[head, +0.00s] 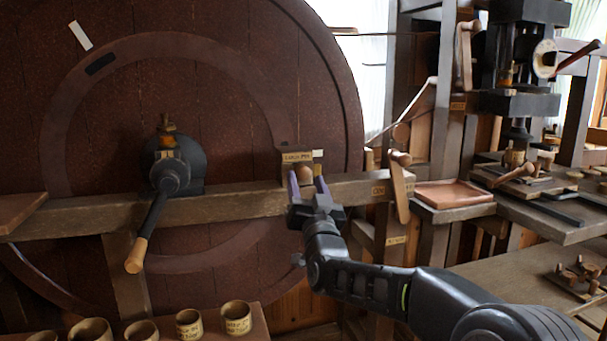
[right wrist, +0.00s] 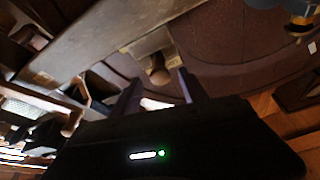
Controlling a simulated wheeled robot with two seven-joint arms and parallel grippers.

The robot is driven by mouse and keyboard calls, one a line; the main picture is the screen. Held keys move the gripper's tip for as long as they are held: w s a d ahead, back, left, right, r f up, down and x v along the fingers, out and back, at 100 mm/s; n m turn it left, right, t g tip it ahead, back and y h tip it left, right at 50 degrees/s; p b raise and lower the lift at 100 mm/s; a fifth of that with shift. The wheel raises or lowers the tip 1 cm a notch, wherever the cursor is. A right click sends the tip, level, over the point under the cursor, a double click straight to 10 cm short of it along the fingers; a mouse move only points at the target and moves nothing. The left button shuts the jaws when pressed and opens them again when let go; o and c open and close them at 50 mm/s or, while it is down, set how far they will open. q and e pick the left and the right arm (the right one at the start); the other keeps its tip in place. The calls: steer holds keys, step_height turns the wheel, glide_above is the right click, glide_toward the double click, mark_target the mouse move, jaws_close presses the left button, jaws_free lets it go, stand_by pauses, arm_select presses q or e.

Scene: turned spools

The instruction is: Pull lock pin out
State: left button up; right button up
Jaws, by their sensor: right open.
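The lock pin (head: 303,173) shows as a round wooden knob on the wooden beam, under a small plate that reads "LOCK PIN" (head: 298,157). In the right wrist view the knob (right wrist: 160,75) stands out from a pale block, just beyond my fingers. My right gripper (head: 307,184) is open, with one finger on each side of the knob in the head view. Whether the fingers touch it I cannot tell. The pin's shaft is hidden. My left gripper is not in view.
A large reddish-brown wheel (head: 230,110) stands behind the beam (head: 245,203). A black crank (head: 155,222) with a wooden grip is left of the pin. A wooden lever (head: 400,195) hangs to the right. Several wooden cups (head: 190,322) stand at lower left.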

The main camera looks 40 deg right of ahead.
mark_target(304, 177)
steer(key=shift+x, duration=1.85)
jaws_close()
steer(key=shift+f, duration=0.1)
